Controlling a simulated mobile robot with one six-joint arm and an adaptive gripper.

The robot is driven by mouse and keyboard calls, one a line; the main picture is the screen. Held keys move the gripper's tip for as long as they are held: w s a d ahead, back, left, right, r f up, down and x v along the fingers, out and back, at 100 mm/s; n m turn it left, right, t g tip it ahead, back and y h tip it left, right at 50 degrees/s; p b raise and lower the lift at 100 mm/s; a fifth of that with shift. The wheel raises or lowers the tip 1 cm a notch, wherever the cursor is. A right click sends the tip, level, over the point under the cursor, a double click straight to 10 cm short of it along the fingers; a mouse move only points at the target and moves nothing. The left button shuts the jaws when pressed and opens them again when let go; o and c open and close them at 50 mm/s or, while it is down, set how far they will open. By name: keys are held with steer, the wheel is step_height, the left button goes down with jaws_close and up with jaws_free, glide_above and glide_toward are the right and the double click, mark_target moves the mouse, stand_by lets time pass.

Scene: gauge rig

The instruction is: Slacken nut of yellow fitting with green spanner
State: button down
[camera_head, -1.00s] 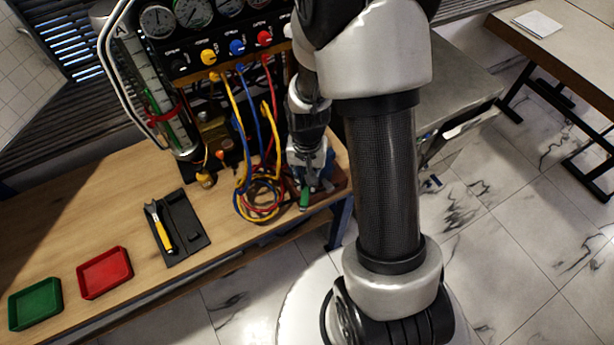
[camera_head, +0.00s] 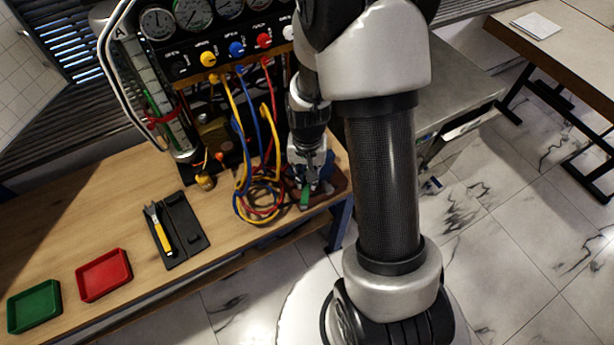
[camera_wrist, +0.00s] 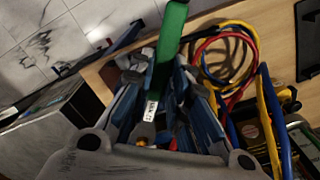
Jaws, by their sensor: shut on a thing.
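My gripper (camera_head: 307,183) is shut on the green spanner (camera_head: 305,198), low over the right end of the bench. In the wrist view the spanner's green handle (camera_wrist: 171,35) sticks out beyond the fingers, with a small white label near the grip; its jaw end is hidden among the fingers. The yellow hose (camera_head: 229,100) runs down from below the yellow knob (camera_head: 208,59) on the gauge panel. Its upper end is small and partly dark, so I cannot make out the fitting's nut. The spanner is apart from that upper end.
Coiled yellow, blue and red hoses (camera_head: 262,205) lie just left of my gripper. A black holder (camera_head: 187,222) carries a yellow-handled tool (camera_head: 161,231). Red (camera_head: 104,291) and green (camera_head: 35,307) trays sit at the bench's left. The bench's front edge is close to the gripper.

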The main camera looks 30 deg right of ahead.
steer(key=shift+w+d, duration=0.3)
steer(key=shift+w, duration=0.1)
steer(key=c, duration=2)
jaws_free()
jaws_close()
